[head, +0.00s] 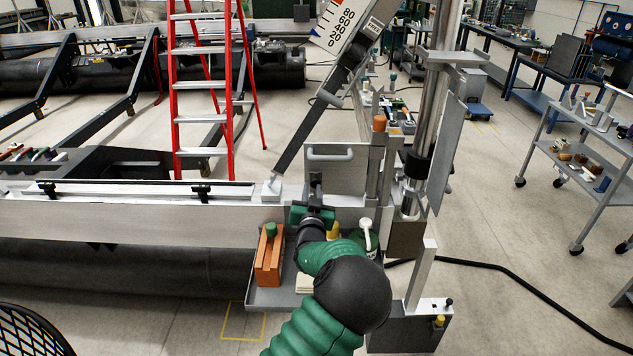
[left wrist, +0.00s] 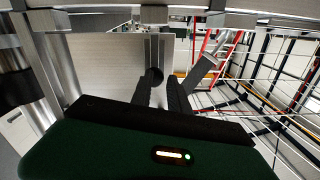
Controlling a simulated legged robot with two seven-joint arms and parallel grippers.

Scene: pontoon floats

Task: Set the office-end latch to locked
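My left gripper (head: 315,188) reaches up to the grey metal upright at the end of the long beam, in front of a grey plate with a handle (head: 330,154). In the left wrist view its two dark fingers (left wrist: 160,92) stand apart, with a round black knob (left wrist: 154,76) at or between their tips, in front of a vertical metal bar (left wrist: 153,48). I cannot tell whether the fingers touch the knob. The knob may belong to the latch; no label shows which end this is or its setting. My right gripper is not in view.
A tray (head: 282,298) below the beam (head: 130,226) holds an orange block (head: 269,262) and a white-topped bottle (head: 367,236). A slanted arm with a scale (head: 340,26) rises behind. A red ladder (head: 202,90) stands behind the beam.

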